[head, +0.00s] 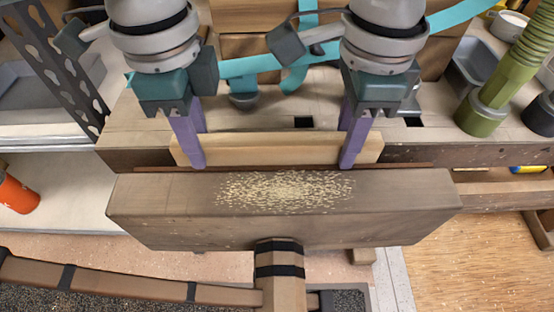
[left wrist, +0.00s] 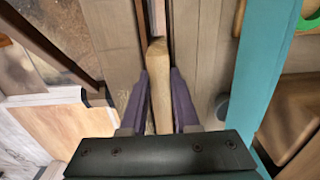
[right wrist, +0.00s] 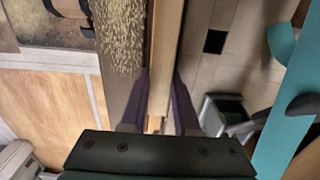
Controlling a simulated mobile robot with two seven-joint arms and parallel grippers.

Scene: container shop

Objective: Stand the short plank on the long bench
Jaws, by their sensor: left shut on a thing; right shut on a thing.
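The short plank (head: 275,148) is a pale wooden board, level and on its long edge. My left gripper (head: 197,158) is shut on it near its left end, and my right gripper (head: 350,158) near its right end. The plank also shows between the fingers in the left wrist view (left wrist: 158,85) and the right wrist view (right wrist: 166,50). The long bench (head: 122,128) is a wooden workbench just behind the plank. The plank's lower edge is close to a dark gap behind a thick front beam (head: 410,200); whether it touches anything there I cannot tell.
Sawdust (head: 285,190) covers the middle of the front beam. Teal tools (head: 250,66) lie on the bench behind the grippers. A ribbed green hose (head: 500,80) stands at the right. A perforated metal upright (head: 62,60) and an orange cylinder (head: 15,192) are at the left.

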